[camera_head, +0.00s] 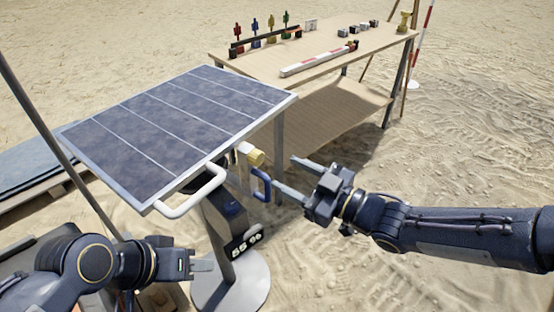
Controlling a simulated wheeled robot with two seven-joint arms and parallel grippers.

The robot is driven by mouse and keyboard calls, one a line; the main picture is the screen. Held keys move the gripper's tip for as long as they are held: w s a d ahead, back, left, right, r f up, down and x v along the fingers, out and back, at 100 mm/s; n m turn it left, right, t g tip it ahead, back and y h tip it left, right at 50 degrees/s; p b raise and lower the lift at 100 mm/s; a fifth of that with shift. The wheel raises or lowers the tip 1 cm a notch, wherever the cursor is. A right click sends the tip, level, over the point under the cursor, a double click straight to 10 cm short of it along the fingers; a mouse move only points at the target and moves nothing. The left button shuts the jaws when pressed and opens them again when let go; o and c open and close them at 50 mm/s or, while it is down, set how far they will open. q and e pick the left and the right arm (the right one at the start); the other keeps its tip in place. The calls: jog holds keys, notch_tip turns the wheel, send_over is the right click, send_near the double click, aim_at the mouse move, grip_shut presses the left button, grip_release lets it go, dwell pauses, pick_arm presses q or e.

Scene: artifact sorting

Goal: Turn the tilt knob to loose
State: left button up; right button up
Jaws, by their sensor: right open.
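A solar panel (185,125) stands tilted on a post with a round white base (255,290). A yellow knob (256,158) with a pale part beside it sits under the panel's right edge; I take it for the tilt knob, and its setting is not readable. A blue loop handle (262,187) is just below it. My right gripper (285,175) is open and empty, its fingers pointing left toward the knob and blue handle, apparently apart from both. My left gripper (207,267) is low at the left, by the post; its finger gap is unclear.
A white bar handle (192,194) sticks out at the panel's front edge. A dark display (245,245) on the post reads about "55 60". A wooden table (345,68) behind holds colored figures, small blocks and a red-white rod (318,60). Open sand lies right.

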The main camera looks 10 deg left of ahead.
aim_at(260, 160)
jog(key=x, duration=0.6)
jog(key=shift+w+a, duration=0.15)
jog(key=shift+a, duration=0.15)
